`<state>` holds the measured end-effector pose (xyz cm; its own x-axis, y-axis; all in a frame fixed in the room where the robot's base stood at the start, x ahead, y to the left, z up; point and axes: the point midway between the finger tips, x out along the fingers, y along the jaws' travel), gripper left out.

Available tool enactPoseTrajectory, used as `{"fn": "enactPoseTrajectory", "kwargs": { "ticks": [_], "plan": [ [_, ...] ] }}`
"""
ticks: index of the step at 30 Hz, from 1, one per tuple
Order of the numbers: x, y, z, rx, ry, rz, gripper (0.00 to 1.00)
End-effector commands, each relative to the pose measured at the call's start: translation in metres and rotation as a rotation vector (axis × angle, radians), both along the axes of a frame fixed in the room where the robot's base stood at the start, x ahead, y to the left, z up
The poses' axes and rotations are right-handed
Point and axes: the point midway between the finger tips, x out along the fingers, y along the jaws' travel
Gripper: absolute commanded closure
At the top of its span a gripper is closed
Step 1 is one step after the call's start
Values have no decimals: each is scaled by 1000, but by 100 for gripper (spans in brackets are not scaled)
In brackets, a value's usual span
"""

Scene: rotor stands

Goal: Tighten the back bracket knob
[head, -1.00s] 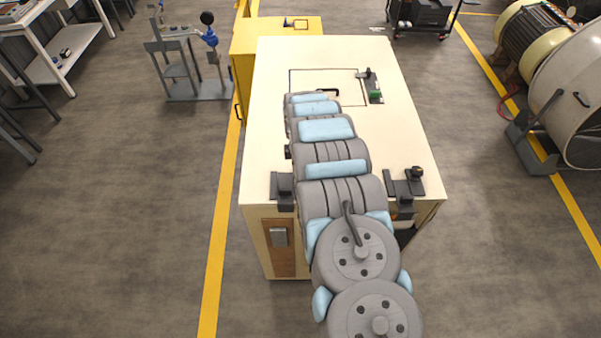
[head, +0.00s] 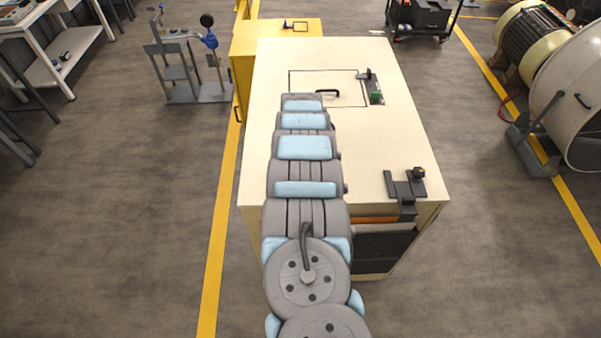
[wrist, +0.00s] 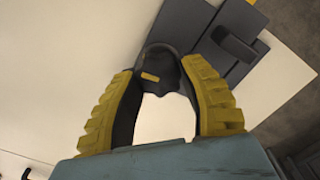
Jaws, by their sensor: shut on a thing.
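In the wrist view my gripper (wrist: 159,68) has its two yellow-padded fingers closed around a dark knob (wrist: 160,62) with a small yellow mark. A dark grey bracket (wrist: 205,50) lies just beyond it, near the edge of the pale cabinet top. In the head view my arm hides the gripper and the front left of the top. A grey bracket with a dark knob (head: 417,173) stands clear at the front right corner. Another small dark fitting with a green part (head: 375,91) stands farther back. I cannot tell which one the task calls the back bracket.
The cream cabinet top (head: 370,140) is largely bare, with an outlined panel and black handle (head: 327,92) at the back. A yellow cabinet (head: 270,40) adjoins it. A blue-handled press stand (head: 190,60) is at the left, a large drum (head: 575,90) at the right.

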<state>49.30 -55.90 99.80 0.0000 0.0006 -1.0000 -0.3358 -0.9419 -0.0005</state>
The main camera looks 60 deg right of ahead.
Motion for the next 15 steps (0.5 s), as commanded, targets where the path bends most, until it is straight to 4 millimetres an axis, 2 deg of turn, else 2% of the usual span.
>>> {"fn": "enactPoseTrajectory", "kwargs": {
  "ticks": [15],
  "plan": [
    [1, -1, 0, -3, -1, -92, 95]
  ]
}}
